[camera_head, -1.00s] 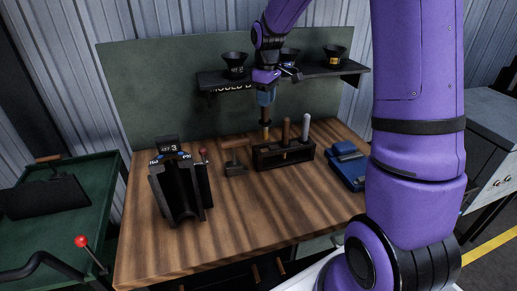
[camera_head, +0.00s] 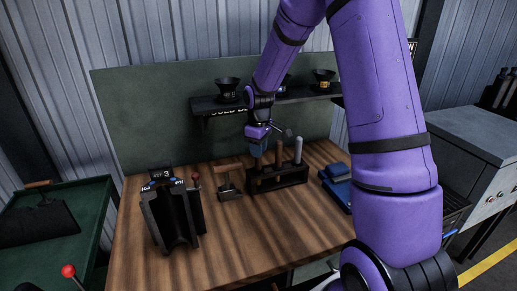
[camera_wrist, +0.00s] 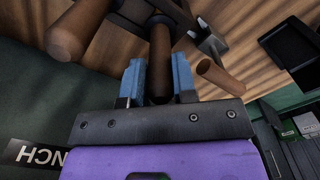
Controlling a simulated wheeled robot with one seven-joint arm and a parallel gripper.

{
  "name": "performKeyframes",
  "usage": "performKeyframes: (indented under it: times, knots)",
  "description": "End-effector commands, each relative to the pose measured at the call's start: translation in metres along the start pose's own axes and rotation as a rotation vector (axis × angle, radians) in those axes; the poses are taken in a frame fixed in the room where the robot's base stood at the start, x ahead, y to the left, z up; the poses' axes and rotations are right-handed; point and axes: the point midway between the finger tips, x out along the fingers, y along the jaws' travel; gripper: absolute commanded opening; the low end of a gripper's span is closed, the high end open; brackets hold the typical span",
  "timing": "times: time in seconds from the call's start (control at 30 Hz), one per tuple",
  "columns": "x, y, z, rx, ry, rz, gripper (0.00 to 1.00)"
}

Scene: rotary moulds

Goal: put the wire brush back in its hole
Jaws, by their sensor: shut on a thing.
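The wire brush shows as a brown wooden handle (camera_wrist: 160,62) between the two blue fingers in the wrist view. My gripper (camera_head: 257,150) is shut on it, low over the left end of the dark tool rack (camera_head: 280,180). The brush's lower part is hidden in the head view, so I cannot tell how deep it sits in the left hole. Two other handles stand upright in the rack to its right, a brown one (camera_head: 279,153) and a pale one (camera_head: 298,150). The gripper (camera_wrist: 158,78) points at the rack in the wrist view.
A wood-handled tool (camera_head: 229,183) stands just left of the rack. A black mould (camera_head: 172,217) is further left, and a blue object (camera_head: 337,188) lies to the right. A shelf with black funnels (camera_head: 228,90) is behind. The front of the wooden bench (camera_head: 240,235) is clear.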

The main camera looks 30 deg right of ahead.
Motion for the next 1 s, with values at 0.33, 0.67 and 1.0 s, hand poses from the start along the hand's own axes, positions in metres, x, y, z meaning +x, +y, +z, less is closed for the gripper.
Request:
performKeyframes:
  times: [0.33, 0.67, 1.0]
  knots:
    - [0.007, 0.0, 0.0, 0.0, 0.001, 0.0, 0.02]
    - [0.007, 0.0, 0.0, 0.0, 0.001, 0.0, 0.51]
    - [-0.021, 0.001, -0.001, 0.002, 0.004, 0.003, 0.51]
